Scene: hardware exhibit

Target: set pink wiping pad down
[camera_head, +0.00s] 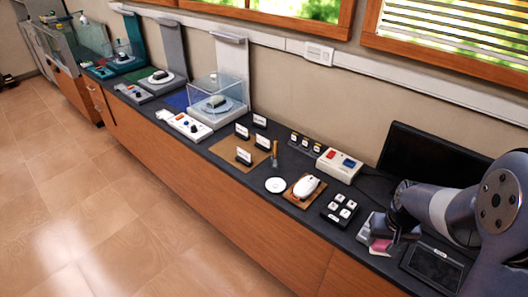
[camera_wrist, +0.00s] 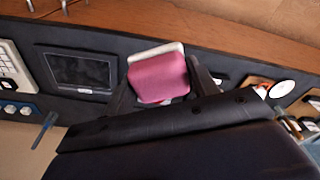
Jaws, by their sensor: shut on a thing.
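The pink wiping pad (camera_head: 379,244) is at the right end of the dark counter in the head view, partly hidden by my gripper (camera_head: 378,236). In the wrist view the pink pad (camera_wrist: 158,80) sits between the two dark fingers of my gripper (camera_wrist: 162,76), which are shut on it. A pale edge shows along the pad's far side in that view. I cannot tell whether the pad touches the counter (camera_head: 330,236) or is held just above it.
A dark tablet (camera_head: 432,264) lies right of the pad, also seen in the wrist view (camera_wrist: 80,70). A black block with white buttons (camera_head: 341,209), a white mouse (camera_head: 306,186) and a white disc (camera_head: 275,185) lie to the left. A black monitor (camera_head: 430,152) stands behind.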

